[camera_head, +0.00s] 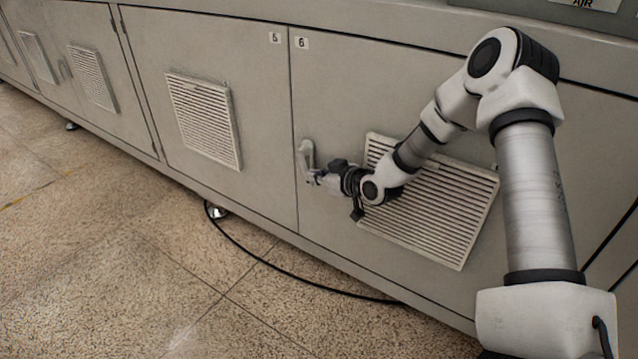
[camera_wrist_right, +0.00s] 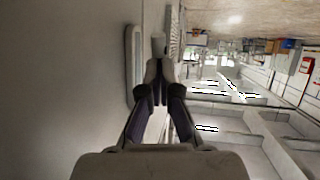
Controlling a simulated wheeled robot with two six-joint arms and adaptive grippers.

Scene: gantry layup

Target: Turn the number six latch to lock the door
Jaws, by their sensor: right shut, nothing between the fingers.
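The door marked 6 (camera_head: 340,110) sits flush with the cabinet front. Its pale latch (camera_head: 306,155) is near the door's left edge, roughly upright in the head view. My right gripper (camera_head: 311,178) is at the lower end of the latch, its fingers shut with nothing between them. In the right wrist view the closed fingertips (camera_wrist_right: 160,68) are just right of a long pale plate (camera_wrist_right: 132,65) on the door, which looks like part of the latch. I cannot tell whether the fingers touch the latch. My left gripper is not in view.
A louvred vent (camera_head: 445,215) is on door 6, behind my right forearm. Door 5 (camera_head: 220,55) with its own vent (camera_head: 204,120) is to the left. A black cable (camera_head: 290,268) lies on the speckled floor (camera_head: 120,270), which is otherwise clear.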

